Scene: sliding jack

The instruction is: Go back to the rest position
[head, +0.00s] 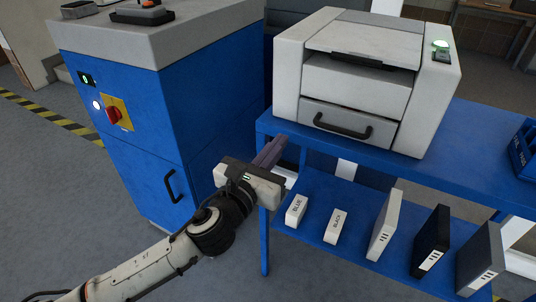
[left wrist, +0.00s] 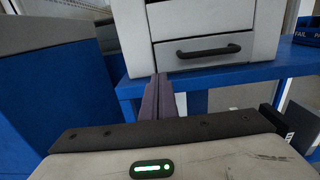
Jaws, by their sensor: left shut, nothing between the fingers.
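My left gripper (head: 270,152) reaches in from the lower left in the head view. It is shut and empty, with its fingers together near the left front corner of the blue table (head: 283,127). In the left wrist view the shut fingers (left wrist: 158,92) point toward the table edge, below and to the left of the white machine's drawer handle. I cannot tell whether the fingertips touch the table. My right gripper is in neither view.
A white machine (head: 350,128) with a black drawer handle stands on the table. A blue cabinet (head: 205,130) with a red switch (head: 114,115) stands at left. Boxes labelled BLUE (head: 296,210) and BLACK (head: 337,226) and several cartons sit on the lower shelf. Open floor lies at front left.

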